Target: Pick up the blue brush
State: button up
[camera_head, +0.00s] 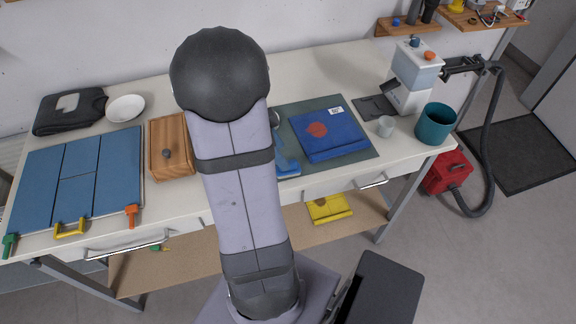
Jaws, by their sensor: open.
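My own arm rises through the middle of the view and blocks part of the table. My gripper does not show; it is hidden behind the arm or outside the picture. A blue object (287,167) shows partly beside the arm's right edge, near the table's front. It may be the blue brush, but too little of it shows to tell. I see no other clear brush. A small grey rounded shape (275,118) also shows just right of the arm; I cannot tell what it is.

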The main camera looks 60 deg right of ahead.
jog(key=shift+x, duration=0.75)
jog(key=shift+s+f+p, duration=0.15)
jog(key=shift+f+p, duration=0.05)
jog(key=shift+p, duration=0.2)
jog(key=shift+p+x, duration=0.9)
jog(key=shift+x, duration=1.5)
jog(key=shift+a, duration=0.2)
jog(key=c, duration=1.2)
jog(key=shift+o, duration=0.2)
